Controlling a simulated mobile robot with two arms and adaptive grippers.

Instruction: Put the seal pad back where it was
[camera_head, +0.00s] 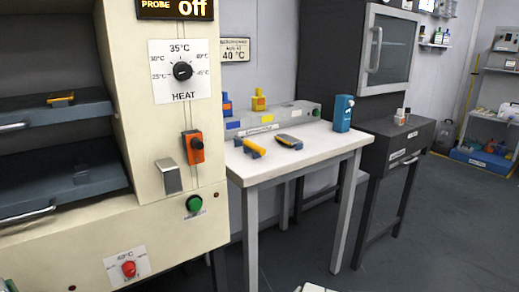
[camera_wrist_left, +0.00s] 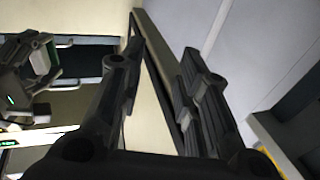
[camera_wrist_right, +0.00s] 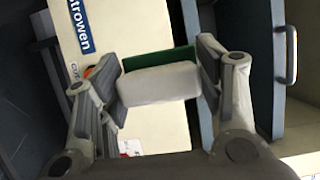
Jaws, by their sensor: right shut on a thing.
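The seal pad appears to be the white block with a green face (camera_wrist_right: 158,82) in the right wrist view. My right gripper (camera_wrist_right: 155,66) is shut on it, one finger at each end. The same block (camera_wrist_left: 45,58) shows small at the left of the left wrist view, held in the air. My left gripper (camera_wrist_left: 162,52) is open, its fingers apart with nothing between them. Neither gripper can be made out clearly in the head view.
A cream heating cabinet (camera_head: 180,125) with dark open shelves (camera_head: 60,188) stands at the left. The white table (camera_head: 305,150) holds two yellow-and-dark pieces, bottles and a blue container (camera_head: 343,113). Its front has free room.

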